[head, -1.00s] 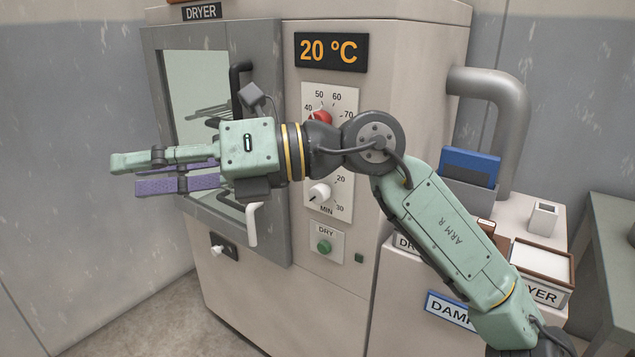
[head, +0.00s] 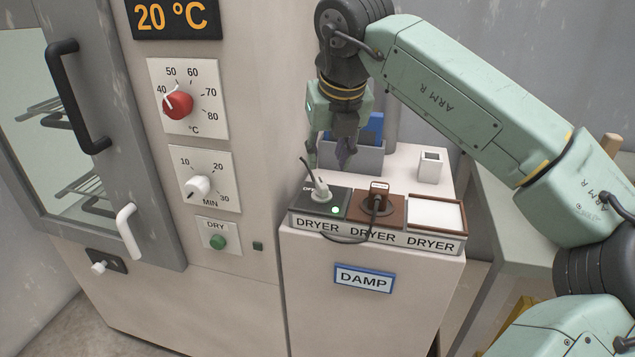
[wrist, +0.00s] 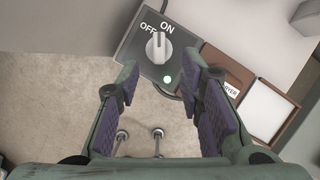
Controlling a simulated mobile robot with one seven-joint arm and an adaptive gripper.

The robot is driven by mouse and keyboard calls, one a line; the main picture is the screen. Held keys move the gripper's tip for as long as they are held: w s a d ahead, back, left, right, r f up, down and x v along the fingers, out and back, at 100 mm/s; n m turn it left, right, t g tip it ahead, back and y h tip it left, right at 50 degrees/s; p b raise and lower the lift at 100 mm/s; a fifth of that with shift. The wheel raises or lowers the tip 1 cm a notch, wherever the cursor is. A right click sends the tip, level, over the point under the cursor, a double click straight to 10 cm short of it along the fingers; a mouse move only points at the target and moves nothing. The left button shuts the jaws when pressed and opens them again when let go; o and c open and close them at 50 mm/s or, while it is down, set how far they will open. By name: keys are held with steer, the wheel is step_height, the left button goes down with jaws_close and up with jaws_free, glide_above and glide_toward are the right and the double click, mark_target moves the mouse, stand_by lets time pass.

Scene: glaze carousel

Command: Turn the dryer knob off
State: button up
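The dryer knob (head: 321,191) is a white knob on a dark OFF/ON plate (head: 340,205), on top of the low cabinet beside the dryer. In the wrist view the knob (wrist: 158,47) has its pointer toward ON. A green light (wrist: 168,79) glows on the plate. My gripper (head: 329,159) points down above and behind the plate in the head view. In the wrist view my gripper (wrist: 162,76) is open and empty. Its two fingers are apart on either side, with the knob ahead between and beyond the tips, not touched.
A brown panel (head: 378,207) with a dark plug-like part and cable sits right of the plate, then a white tray (head: 436,214). All three carry DRYER labels. A blue item in a grey holder (head: 355,155) and a small white box (head: 430,167) stand behind. The dryer (head: 250,130) stands left.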

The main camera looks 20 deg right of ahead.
mark_target(322, 183)
steer(key=b+x, duration=0.2)
steer(key=x, duration=0.5)
steer(key=shift+w+f+b, duration=0.15)
steer(key=shift+f+b, duration=0.15)
steer(key=shift+b, duration=0.1)
steer(key=shift+c, duration=0.3)
jaws_close()
